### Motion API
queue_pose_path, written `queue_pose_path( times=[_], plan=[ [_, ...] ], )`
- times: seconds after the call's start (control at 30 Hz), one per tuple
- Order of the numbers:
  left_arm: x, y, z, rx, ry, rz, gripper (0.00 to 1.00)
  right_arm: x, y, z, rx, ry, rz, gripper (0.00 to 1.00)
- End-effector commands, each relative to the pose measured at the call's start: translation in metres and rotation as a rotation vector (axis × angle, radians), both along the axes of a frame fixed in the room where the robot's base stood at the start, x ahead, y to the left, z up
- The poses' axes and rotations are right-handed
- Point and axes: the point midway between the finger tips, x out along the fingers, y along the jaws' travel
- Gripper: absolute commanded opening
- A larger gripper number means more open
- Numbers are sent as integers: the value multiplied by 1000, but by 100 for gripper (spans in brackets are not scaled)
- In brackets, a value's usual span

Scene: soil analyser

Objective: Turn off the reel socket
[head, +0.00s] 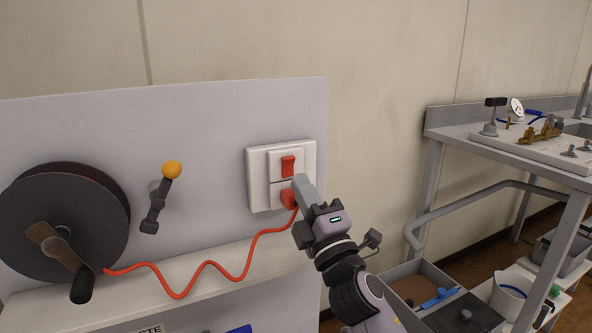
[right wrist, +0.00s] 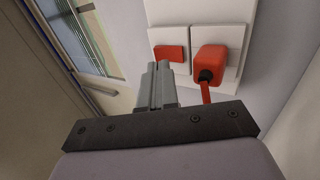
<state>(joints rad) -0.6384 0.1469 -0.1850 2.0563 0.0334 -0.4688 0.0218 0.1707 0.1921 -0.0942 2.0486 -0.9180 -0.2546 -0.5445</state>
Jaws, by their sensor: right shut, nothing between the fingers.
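The reel socket (head: 254,180) is a white double plate on the grey upright panel. Its upper half carries a red rocker switch (head: 288,166), which also shows in the right wrist view (right wrist: 171,53). A red plug (head: 288,199) sits in the lower half, and it also shows in the right wrist view (right wrist: 212,57). My right gripper (head: 301,183) is shut and empty, its tips close to the socket by the switch and plug. In the right wrist view its tips (right wrist: 158,68) lie just short of the switch; I cannot tell whether they touch. My left gripper is not in view.
A red cable (head: 208,266) runs from the plug to a dark cable reel (head: 62,225) with a crank. A lever with an orange knob (head: 172,170) is on the panel. A metal bench (head: 530,157) and a grey tray (head: 419,268) stand to the right.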

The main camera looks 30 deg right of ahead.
Motion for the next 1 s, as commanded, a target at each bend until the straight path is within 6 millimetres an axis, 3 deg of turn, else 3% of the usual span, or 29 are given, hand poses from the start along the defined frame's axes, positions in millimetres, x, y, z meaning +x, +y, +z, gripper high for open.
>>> queue_pose_path(
  times=[0.3,0.73,1.0],
  plan=[
    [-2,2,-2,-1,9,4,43,28,-1,15,0,0,1,0],
    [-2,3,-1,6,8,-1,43,30,-2,16,0,1,1,0],
    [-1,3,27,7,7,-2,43,33,-2,26,3,44,0,0]
  ],
)
